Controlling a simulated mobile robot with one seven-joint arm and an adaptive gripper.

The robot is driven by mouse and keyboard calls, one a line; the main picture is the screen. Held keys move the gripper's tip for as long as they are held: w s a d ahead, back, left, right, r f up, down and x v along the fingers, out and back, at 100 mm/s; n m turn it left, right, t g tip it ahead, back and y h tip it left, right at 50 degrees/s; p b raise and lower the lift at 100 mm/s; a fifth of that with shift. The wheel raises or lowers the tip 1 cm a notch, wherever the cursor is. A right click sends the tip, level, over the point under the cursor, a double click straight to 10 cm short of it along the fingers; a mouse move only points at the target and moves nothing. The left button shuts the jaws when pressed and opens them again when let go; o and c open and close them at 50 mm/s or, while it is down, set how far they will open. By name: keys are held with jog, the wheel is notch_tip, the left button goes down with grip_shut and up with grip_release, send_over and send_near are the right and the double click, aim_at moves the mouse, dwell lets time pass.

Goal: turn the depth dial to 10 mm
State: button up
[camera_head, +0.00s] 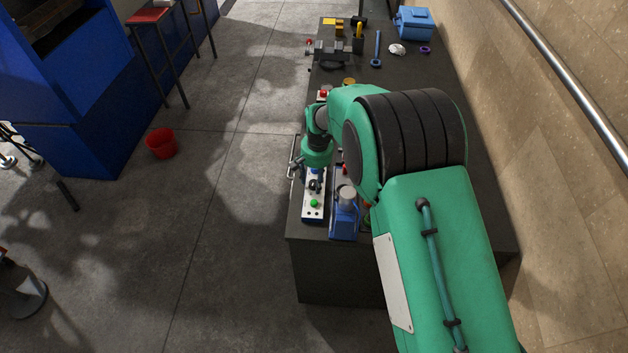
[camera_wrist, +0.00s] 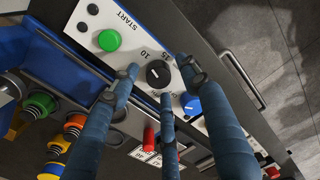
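The black depth dial (camera_wrist: 158,74) sits on a white control panel (camera_wrist: 87,33) in the wrist view. A small light mark shows on its face, near the side toward the left finger. I cannot read its setting for certain. Printed numbers, one reading 10, stand around its upper side. My gripper (camera_wrist: 157,72) has its fingers spread around the dial, with visible gaps between the tips and the knob; contact is unclear. In the head view my gripper (camera_head: 315,183) is over the white panel (camera_head: 311,212) and hides the dial.
The panel also has a green START button (camera_wrist: 109,40) and a blue knob (camera_wrist: 190,103). A red button (camera_wrist: 149,137) lies further down. A metal handle (camera_wrist: 243,80) runs along the bench edge. A blue device (camera_head: 345,221) stands right of the panel on the dark bench (camera_head: 300,230).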

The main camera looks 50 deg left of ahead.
notch_tip(320, 180, up, 12)
jog(key=shift+w+d, duration=0.2)
jog(key=shift+d, duration=0.1)
dwell(0.6)
jog(key=shift+w, duration=0.1)
dwell(0.5)
